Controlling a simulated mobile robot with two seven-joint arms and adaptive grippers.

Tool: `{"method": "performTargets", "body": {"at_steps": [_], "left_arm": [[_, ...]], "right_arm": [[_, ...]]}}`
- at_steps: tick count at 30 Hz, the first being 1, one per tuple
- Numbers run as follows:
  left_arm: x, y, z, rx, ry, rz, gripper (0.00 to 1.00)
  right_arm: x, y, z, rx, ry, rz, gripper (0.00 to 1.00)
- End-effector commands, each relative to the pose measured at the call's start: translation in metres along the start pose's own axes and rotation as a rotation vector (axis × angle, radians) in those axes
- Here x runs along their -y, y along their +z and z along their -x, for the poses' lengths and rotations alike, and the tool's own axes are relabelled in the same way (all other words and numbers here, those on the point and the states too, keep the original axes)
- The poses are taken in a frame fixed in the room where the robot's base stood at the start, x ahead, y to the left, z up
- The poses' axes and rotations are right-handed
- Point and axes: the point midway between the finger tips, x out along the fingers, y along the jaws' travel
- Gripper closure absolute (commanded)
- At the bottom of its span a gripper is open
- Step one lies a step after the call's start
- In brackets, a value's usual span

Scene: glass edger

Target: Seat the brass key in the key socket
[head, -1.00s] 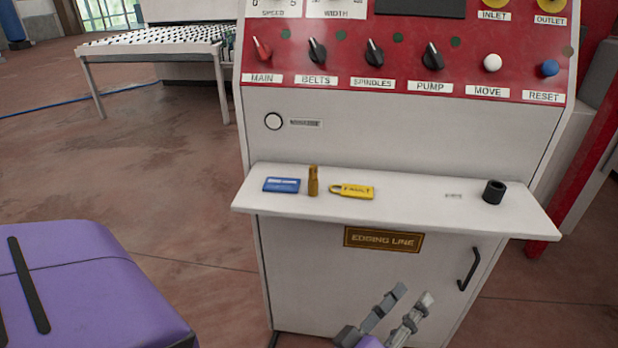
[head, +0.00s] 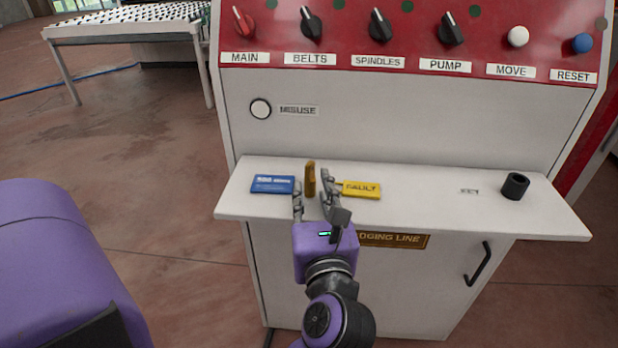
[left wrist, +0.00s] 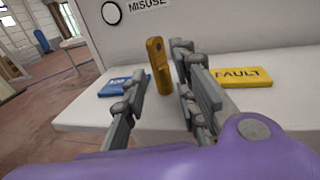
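The brass key (head: 310,178) stands upright on the white shelf of the machine, and it also shows in the left wrist view (left wrist: 158,64). My left gripper (head: 312,184) is open, its fingers on either side of the key; a gap shows on each side in the left wrist view (left wrist: 160,80). A black hollow cylinder (head: 515,186), which looks like the key socket, stands at the shelf's right end with a small label to its left. My right gripper is not in view.
A blue card (head: 272,185) lies just left of the key and a yellow FAULT tag (head: 361,189) just right of it. The shelf (head: 430,200) is clear between the tag and the cylinder. The panel with several knobs (head: 378,25) rises behind.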

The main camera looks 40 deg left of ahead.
Motion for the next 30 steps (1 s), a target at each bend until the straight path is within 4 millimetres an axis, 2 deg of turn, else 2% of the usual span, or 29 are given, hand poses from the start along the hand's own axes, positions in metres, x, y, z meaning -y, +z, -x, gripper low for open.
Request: {"method": "performTargets", "body": {"at_steps": [5, 9, 17, 24, 30], "left_arm": [[0.001, 0.009, -0.028, 0.008, 0.001, 0.0, 0.73], [0.001, 0.005, -0.043, 0.004, 0.0, -0.002, 0.73], [0.001, 0.003, -0.047, 0.001, -0.001, -0.002, 0.73], [0.001, 0.003, -0.047, 0.002, -0.001, -0.002, 1.0], [0.001, 0.003, -0.047, 0.002, -0.001, -0.002, 1.0]], "right_arm": [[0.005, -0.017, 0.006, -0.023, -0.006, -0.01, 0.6], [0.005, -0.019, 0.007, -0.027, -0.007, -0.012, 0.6], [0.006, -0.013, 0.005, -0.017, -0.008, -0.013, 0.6], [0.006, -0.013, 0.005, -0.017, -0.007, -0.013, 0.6], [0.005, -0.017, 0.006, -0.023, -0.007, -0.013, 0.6]]}}
